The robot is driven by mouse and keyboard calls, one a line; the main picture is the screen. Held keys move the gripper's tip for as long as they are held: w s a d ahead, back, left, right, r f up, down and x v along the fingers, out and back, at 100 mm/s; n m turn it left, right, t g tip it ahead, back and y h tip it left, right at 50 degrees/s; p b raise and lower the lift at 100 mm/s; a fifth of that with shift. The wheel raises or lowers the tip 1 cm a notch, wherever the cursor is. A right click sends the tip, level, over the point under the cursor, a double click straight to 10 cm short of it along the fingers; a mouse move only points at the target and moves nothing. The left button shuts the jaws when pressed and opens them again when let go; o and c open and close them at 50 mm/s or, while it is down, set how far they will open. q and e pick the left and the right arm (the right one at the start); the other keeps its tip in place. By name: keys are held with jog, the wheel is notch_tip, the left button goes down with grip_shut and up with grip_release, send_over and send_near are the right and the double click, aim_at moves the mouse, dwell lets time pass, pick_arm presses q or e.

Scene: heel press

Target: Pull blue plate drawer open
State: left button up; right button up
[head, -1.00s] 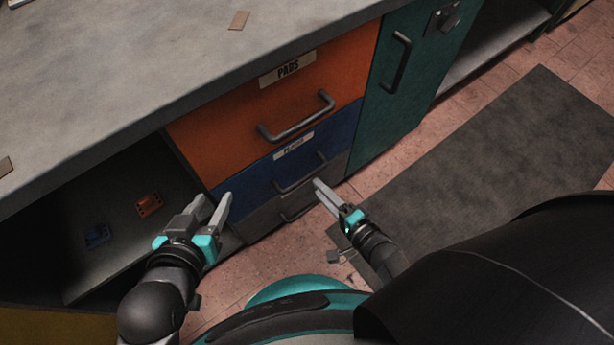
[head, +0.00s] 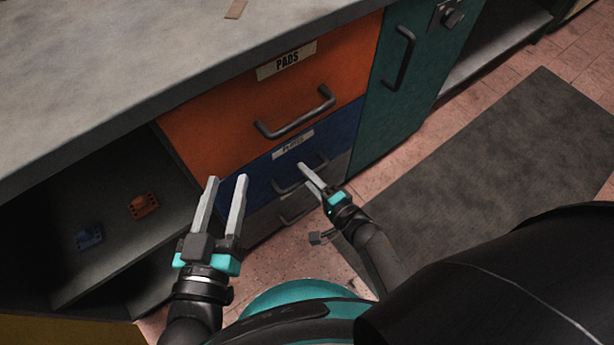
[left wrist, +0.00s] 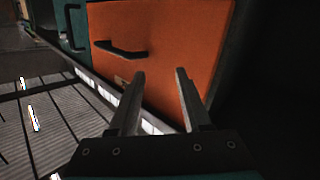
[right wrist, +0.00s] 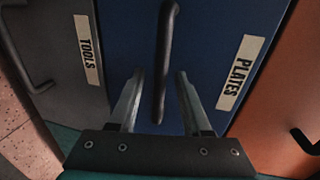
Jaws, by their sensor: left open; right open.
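The blue plate drawer (head: 258,178) is the middle drawer of the cabinet, below the orange one, and looks shut. Its dark bar handle (head: 286,188) is partly hidden by my right gripper in the head view. In the right wrist view the handle (right wrist: 167,55) runs upright, its lower end between the open fingers, beside the PLATES label (right wrist: 241,73). My right gripper (right wrist: 158,75) is open and not closed on the handle. My left gripper (head: 227,180) is open and empty, in front of the cabinet's left part. In its wrist view it (left wrist: 160,72) faces the orange drawer.
The orange PADS drawer (head: 215,110) is above and a grey TOOLS drawer (right wrist: 45,50) below. A green door (head: 400,110) is to the right. Orange (head: 143,206) and blue (head: 90,237) parts lie on the open shelf at left. A dark mat (head: 480,170) covers the floor.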

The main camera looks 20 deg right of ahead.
jog(key=shift+w, duration=0.1)
dwell(0.3)
grip_shut()
dwell(1.3)
